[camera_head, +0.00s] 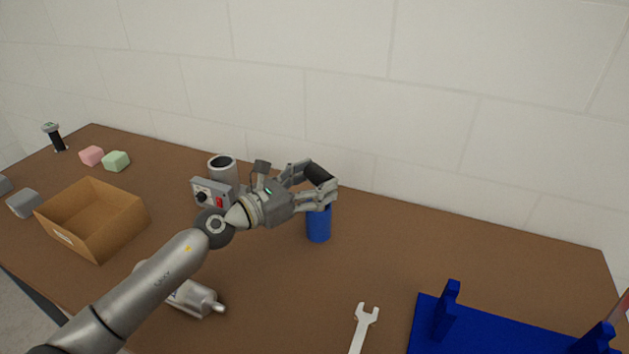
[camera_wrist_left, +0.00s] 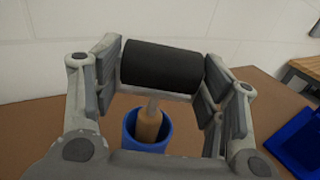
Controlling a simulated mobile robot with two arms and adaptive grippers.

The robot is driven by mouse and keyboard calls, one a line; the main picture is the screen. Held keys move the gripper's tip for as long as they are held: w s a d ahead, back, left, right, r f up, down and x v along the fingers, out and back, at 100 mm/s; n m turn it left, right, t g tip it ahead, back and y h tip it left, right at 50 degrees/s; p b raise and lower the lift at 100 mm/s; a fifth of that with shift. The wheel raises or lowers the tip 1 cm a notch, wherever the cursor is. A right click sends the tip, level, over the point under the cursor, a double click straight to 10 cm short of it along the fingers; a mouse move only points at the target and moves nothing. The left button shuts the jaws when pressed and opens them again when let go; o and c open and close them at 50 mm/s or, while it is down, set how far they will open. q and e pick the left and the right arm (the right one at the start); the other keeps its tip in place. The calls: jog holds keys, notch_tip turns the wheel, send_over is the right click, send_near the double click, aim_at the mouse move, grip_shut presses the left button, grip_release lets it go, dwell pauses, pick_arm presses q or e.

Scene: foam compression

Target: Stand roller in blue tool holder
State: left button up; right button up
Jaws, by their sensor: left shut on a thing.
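The roller has a black cylinder (camera_head: 319,175) on a metal frame and a tan handle (camera_wrist_left: 148,126). My left gripper (camera_head: 322,187) is shut on the roller; in the left wrist view the pads press on both ends of the black cylinder (camera_wrist_left: 162,66). The blue tool holder (camera_head: 318,226) is an upright cup on the table, right below the gripper. In the left wrist view the handle points down into the mouth of the holder (camera_wrist_left: 147,146). The handle's lower end is hidden, so I cannot tell whether it touches the bottom. My right gripper is not in view.
A grey cup (camera_head: 222,166) and a grey box with a red switch (camera_head: 211,194) stand behind my left arm. A cardboard box (camera_head: 92,220), foam blocks (camera_head: 116,161), a tube (camera_head: 196,299), a wrench (camera_head: 362,328) and a blue rack (camera_head: 480,330) surround it. The table right of the holder is clear.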

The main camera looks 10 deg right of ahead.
pick_arm(q)
jog(key=o, duration=1.3)
jog(key=shift+c, duration=0.2)
jog(key=v, duration=1.2)
